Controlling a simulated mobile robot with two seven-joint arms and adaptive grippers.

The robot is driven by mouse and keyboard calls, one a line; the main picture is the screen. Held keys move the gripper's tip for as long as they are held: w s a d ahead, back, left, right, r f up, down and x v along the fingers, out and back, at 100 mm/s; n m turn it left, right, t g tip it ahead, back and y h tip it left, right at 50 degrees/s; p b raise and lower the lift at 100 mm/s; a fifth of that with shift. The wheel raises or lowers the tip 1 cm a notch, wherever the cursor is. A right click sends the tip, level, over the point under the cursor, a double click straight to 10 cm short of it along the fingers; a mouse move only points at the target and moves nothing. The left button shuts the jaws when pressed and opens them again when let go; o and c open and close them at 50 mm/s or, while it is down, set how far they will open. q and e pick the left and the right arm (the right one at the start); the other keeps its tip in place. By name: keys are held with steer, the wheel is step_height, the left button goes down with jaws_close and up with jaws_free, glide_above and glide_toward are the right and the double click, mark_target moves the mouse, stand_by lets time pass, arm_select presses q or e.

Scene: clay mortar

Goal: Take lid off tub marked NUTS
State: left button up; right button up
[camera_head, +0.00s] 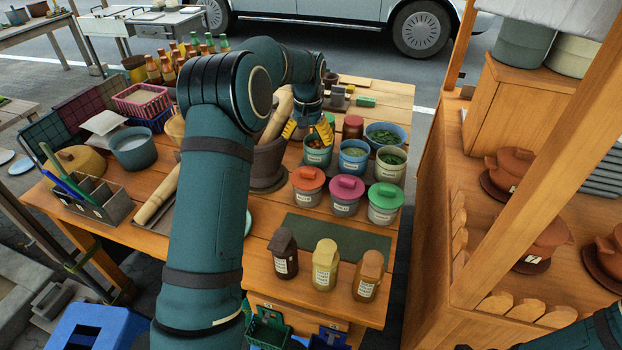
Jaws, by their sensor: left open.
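Three lidded tubs stand in a row on the wooden table: one with an orange-red lid (308,179), one with a pink lid (346,187) and one with a green lid (386,196). Each has a white label, too small to read, so I cannot tell which is marked NUTS. My left gripper (309,131) is open, pointing down above or just behind the teal tub, and appears empty. My right gripper is out of view; only a bit of that arm shows at bottom right.
A dark mortar (268,165) with a pestle stands close left of the tubs. Three labelled jars (325,264) stand in front, by a dark green mat (336,240). A blue bowl (385,135) and a dark-red-lidded jar (353,127) are behind. A wooden post (540,150) rises at right.

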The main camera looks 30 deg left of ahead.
mark_target(308, 171)
arm_select(q)
step_height(308, 171, down, 6)
steer(key=shift+f+b, duration=0.15)
steer(key=shift+b, duration=0.45)
steer(key=shift+s+d+f+b, duration=0.1)
steer(key=shift+f+b, duration=0.15)
steer(key=shift+f, duration=0.65)
steer(key=shift+s+f+b, duration=0.15)
steer(key=shift+f+b, duration=0.15)
steer(key=shift+f, duration=0.6)
steer(key=shift+s+d+f+b, duration=0.1)
steer(key=shift+f+b, duration=0.15)
steer(key=shift+f, duration=0.65)
steer(key=shift+r, duration=0.1)
steer(key=c, duration=1.1)
